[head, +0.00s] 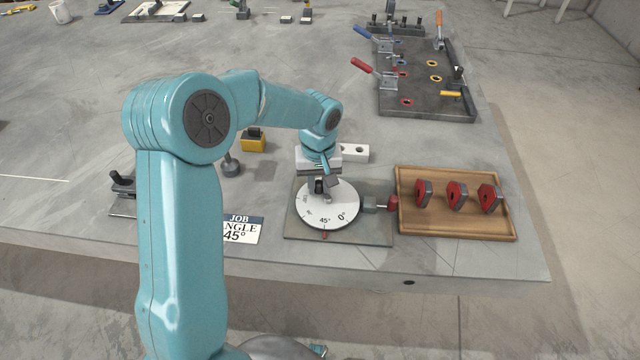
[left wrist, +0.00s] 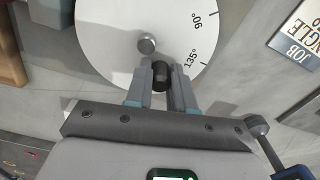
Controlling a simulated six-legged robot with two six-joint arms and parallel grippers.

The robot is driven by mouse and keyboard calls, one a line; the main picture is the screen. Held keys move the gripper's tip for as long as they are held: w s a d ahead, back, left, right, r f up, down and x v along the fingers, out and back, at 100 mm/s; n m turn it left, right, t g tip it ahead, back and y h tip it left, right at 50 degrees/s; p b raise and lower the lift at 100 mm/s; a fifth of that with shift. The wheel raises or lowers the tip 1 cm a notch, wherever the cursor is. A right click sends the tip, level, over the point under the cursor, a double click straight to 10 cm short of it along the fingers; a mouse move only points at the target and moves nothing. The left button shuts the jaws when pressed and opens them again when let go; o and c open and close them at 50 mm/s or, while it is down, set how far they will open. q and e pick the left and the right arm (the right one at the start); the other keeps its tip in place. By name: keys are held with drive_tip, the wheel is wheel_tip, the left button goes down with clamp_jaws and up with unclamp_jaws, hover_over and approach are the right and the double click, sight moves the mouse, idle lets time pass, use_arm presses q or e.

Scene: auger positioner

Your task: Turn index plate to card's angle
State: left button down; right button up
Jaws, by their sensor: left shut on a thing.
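The white round index plate (head: 343,196) sits on a grey square base (head: 371,232) near the table's front edge. Its 45° label faces the front, close to a small red pointer (head: 324,235) on the base. The job card (head: 241,229) reads 45° and is partly covered by my left arm. My left gripper (head: 318,186) is over the plate's far-left part. In the left wrist view its fingers are shut on a dark peg (left wrist: 162,74), beside the plate's metal centre knob (left wrist: 147,43). The plate's 90° and 135° marks show there. My right gripper is out of view.
A red-knobbed plunger (head: 392,203) stands at the base's right side, beside a wooden tray (head: 457,236) holding three red-and-grey pieces. A white block (head: 354,152) lies behind the plate. A dark fixture board (head: 425,108) with clamps is at the back right.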

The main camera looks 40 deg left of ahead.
use_arm(q)
drive_tip(key=shift+r, duration=0.1)
idle(0.3)
drive_tip(key=c, duration=1)
unclamp_jaws()
wheel_tip(320, 180, up, 16)
drive_tip(key=shift+r+p, duration=0.15)
drive_tip(key=shift+p, duration=0.55)
